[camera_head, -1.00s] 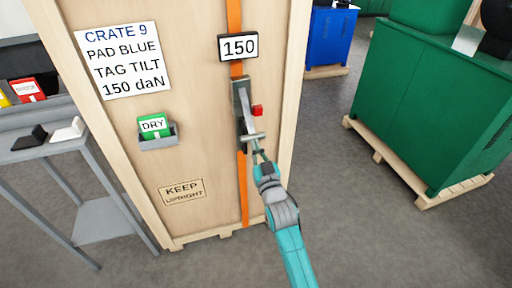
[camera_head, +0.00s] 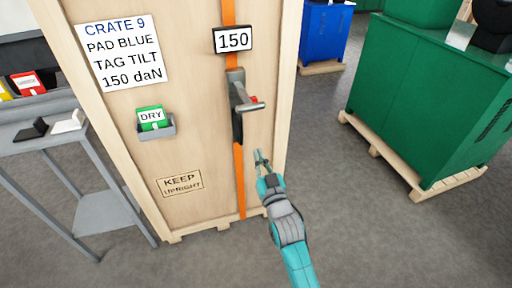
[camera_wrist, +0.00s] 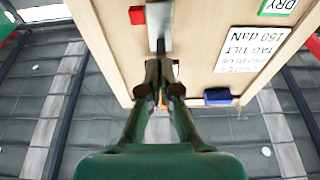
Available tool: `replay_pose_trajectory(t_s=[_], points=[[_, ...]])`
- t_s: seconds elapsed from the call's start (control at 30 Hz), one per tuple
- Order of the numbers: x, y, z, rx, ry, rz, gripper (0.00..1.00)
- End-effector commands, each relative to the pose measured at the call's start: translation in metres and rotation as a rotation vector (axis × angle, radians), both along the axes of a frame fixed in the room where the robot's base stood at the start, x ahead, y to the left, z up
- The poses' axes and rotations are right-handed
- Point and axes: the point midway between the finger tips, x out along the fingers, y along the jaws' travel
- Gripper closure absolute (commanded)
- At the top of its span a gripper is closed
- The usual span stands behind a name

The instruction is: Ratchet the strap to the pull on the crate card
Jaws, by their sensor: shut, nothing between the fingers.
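The orange strap (camera_head: 239,185) runs down the wooden crate's front (camera_head: 205,105) through a grey ratchet (camera_head: 236,88). The ratchet's handle, with its crossbar (camera_head: 249,106), sticks out from the crate. A red part (camera_head: 254,99) shows beside it. The readout (camera_head: 233,40) above shows 150. The crate card (camera_head: 122,56) reads CRATE 9, PAD BLUE, TAG TILT, 150 daN. My gripper (camera_head: 262,158) is shut and empty, below and right of the crossbar, apart from it. In the wrist view, the grey ratchet (camera_wrist: 159,22) lies beyond my gripper's fingertips (camera_wrist: 161,88).
A green DRY tag (camera_head: 151,117) sits in a grey holder (camera_head: 157,132) on the crate. A blue pad (camera_wrist: 217,96) shows at the crate edge in the wrist view. A grey side table (camera_head: 45,140) stands left. Green crates (camera_head: 425,100) stand right, with open floor between.

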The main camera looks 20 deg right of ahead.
Motion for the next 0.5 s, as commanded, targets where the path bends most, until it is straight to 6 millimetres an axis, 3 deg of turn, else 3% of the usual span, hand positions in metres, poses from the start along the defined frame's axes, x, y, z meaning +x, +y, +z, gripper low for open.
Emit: replay_pose_trajectory(t_s=[0.2, 0.5], points=[[-0.028, 0.0, -0.014, 0.0, 0.001, 0.0, 1.0], [-0.041, 0.0, -0.019, 0.0, -0.001, 0.0, 1.0]])
